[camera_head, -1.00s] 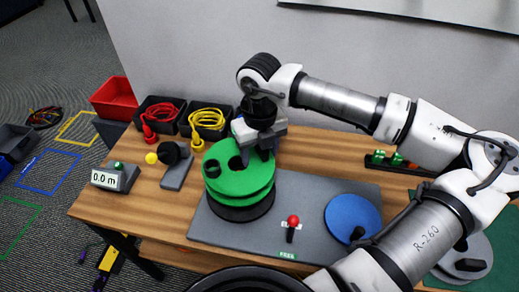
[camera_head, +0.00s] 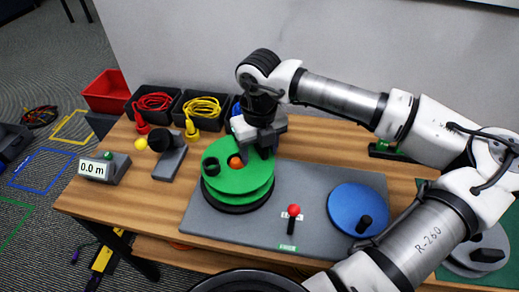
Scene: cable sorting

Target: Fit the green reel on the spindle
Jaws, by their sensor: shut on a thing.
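The green reel (camera_head: 249,182) lies roughly level over a round black base (camera_head: 240,208) on the grey board (camera_head: 315,180). An orange tip (camera_head: 235,162), which looks like the top of the spindle, shows in the reel's centre hole. A dark round knob (camera_head: 211,165) stands on the left of the reel's top. My gripper (camera_head: 263,150) points down at the reel's back right and is shut on the reel near its hub. The grip itself is partly hidden, and I cannot tell whether the reel touches the base.
A blue disc (camera_head: 352,205) and a red-knobbed lever (camera_head: 293,212) are to the right on the board. A counter reading 0.0 m (camera_head: 102,168) and a dark grey stand (camera_head: 168,160) are at left. Bins with red cable (camera_head: 152,103) and yellow cable (camera_head: 204,107) line the back.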

